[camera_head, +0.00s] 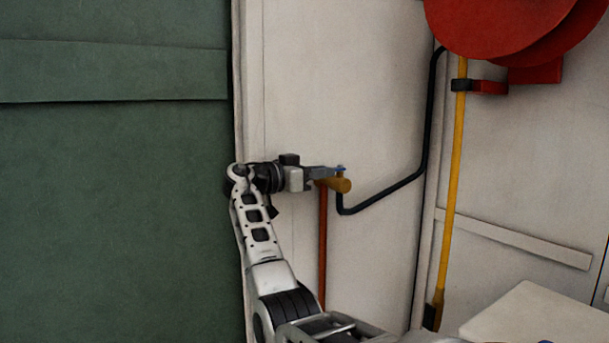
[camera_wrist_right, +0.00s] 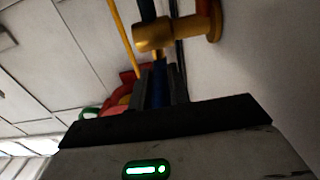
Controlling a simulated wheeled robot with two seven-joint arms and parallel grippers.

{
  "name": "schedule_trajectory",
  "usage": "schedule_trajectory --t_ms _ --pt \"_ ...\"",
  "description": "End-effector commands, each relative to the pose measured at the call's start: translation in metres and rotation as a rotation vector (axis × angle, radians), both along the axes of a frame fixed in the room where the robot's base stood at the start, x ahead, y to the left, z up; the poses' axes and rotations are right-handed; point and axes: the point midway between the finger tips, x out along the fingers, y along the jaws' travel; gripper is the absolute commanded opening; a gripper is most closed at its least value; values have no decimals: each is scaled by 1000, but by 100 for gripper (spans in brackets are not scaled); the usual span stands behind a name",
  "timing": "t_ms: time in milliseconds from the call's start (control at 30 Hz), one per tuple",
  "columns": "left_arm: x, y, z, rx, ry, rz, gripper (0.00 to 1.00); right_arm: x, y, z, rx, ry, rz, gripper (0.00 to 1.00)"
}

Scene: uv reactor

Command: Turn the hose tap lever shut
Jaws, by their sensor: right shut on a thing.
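The brass hose tap (camera_head: 341,185) is on the pale wall, and it also shows at the top of the right wrist view (camera_wrist_right: 155,37). Its blue lever (camera_head: 341,168) shows only as a small tip above the tap body in the head view. My right gripper (camera_head: 334,172) reaches the tap from the left. In the right wrist view its fingers (camera_wrist_right: 159,88) are shut on the blue lever (camera_wrist_right: 157,84), whose gripped part is mostly hidden between them. My left gripper is not in view.
A reddish-brown pipe (camera_head: 323,250) runs down below the tap. A black hose (camera_head: 395,188) runs from the tap up towards the red reel (camera_head: 490,25). A yellow pole (camera_head: 455,170) stands to the right. A pale flat-topped surface (camera_head: 530,312) is at lower right.

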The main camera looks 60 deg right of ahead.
Motion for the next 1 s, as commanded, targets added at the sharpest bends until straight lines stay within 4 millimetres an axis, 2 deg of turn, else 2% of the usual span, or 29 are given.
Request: schedule_trajectory --t_ms 400,433,500,833,1000 --pt "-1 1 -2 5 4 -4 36 -3 -2 2 -4 0 -14 0" --pt "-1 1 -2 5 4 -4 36 -3 -2 2 -4 0 -14 24" --pt "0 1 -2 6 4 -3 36 -3 -2 2 -4 0 -14 40" --pt "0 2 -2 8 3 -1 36 0 1 1 -2 0 -10 40" --pt "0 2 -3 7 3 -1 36 10 20 0 -1 0 -7 40"
